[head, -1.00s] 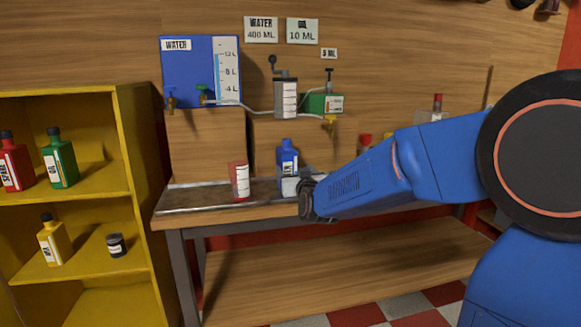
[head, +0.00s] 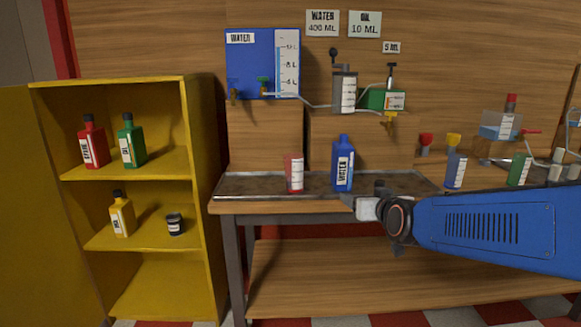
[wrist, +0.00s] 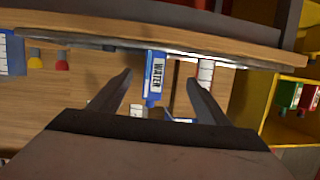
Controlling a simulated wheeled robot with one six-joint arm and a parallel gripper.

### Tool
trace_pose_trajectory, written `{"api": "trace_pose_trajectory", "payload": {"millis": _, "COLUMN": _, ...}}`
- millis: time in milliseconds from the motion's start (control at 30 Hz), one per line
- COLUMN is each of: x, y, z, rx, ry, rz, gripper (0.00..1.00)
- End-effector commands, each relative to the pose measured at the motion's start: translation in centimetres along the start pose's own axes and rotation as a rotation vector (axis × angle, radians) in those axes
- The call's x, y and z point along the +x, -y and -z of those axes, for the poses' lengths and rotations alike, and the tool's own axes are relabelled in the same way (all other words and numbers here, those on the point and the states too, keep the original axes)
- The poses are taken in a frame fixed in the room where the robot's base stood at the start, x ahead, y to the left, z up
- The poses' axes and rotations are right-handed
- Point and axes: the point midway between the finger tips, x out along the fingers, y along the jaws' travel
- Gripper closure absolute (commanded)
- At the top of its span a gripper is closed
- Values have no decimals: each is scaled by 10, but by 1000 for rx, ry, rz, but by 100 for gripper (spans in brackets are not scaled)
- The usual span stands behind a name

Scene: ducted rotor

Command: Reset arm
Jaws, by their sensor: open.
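My gripper (wrist: 158,95) is open in the wrist view, with its two dark fingers spread and nothing held. In the head view my gripper (head: 362,206) is in front of the workbench edge, just right of and below the blue water bottle (head: 343,164). The bottle stands upright on the metal tray. In the wrist view the bottle (wrist: 154,75) appears upside down between the fingers but beyond them, apart from them. A red measuring cup (head: 294,175) stands left of the bottle on the tray.
The tray (head: 255,184) lies on the workbench. A yellow cabinet (head: 145,85) with several bottles stands open at left. The blue water tank (head: 250,70) and pump are above. Cups and tubing are at right. The space between cabinet and arm is clear.

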Motion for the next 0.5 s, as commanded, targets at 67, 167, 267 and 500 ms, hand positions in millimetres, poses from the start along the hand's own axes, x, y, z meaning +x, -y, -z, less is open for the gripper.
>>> {"api": "trace_pose_trajectory", "payload": {"millis": 67, "x": -24, "y": -3, "z": -17, "rx": 2, "ry": 79, "rz": 12, "gripper": 30}}
{"api": "trace_pose_trajectory", "payload": {"millis": 167, "x": -54, "y": -6, "z": -44, "rx": 3, "ry": 193, "rz": 23, "gripper": 30}}
{"api": "trace_pose_trajectory", "payload": {"millis": 267, "x": -86, "y": -10, "z": -71, "rx": 5, "ry": 307, "rz": 26, "gripper": 30}}
{"api": "trace_pose_trajectory", "payload": {"millis": 500, "x": -176, "y": -24, "z": -141, "rx": 13, "ry": 585, "rz": -2, "gripper": 30}}
